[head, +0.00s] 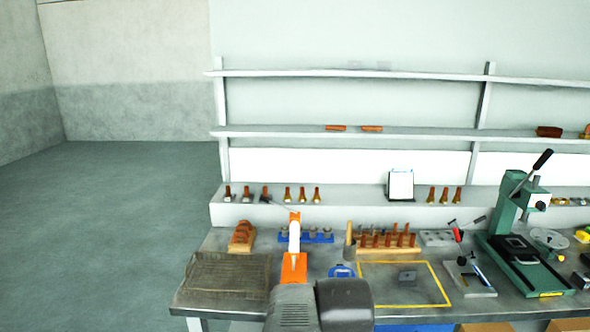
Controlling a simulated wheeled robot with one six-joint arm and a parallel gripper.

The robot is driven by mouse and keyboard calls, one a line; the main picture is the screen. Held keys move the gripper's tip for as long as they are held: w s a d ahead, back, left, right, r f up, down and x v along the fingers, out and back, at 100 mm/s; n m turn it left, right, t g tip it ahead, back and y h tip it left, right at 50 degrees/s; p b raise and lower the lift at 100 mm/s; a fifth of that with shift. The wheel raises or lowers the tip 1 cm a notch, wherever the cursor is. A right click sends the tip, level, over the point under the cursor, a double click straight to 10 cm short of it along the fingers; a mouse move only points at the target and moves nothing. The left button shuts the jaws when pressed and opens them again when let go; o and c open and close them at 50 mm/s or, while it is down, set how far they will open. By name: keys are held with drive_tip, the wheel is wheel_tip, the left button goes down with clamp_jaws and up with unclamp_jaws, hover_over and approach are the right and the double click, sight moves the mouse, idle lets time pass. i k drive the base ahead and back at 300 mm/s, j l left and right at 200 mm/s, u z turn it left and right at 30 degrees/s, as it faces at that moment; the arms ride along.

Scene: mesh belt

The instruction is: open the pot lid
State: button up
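I cannot make out a pot or a pot lid for sure. My orange and white arm reaches away over the bench. Its far orange end, where my gripper (294,217) would be, is near the shelf edge at the back. The fingers are too small to make out, and nothing is clearly held.
The workbench (330,258) carries a dark mesh mat (228,276), an orange-brown block (242,237), a blue rack (318,238), a wooden peg rack (388,243) and a green press (508,225). A yellow-outlined area (430,290) holds a small grey block (407,277). The floor at left is clear.

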sight(338, 271)
drive_tip(key=i+j+z, duration=0.75)
drive_tip(key=i+j, duration=0.15)
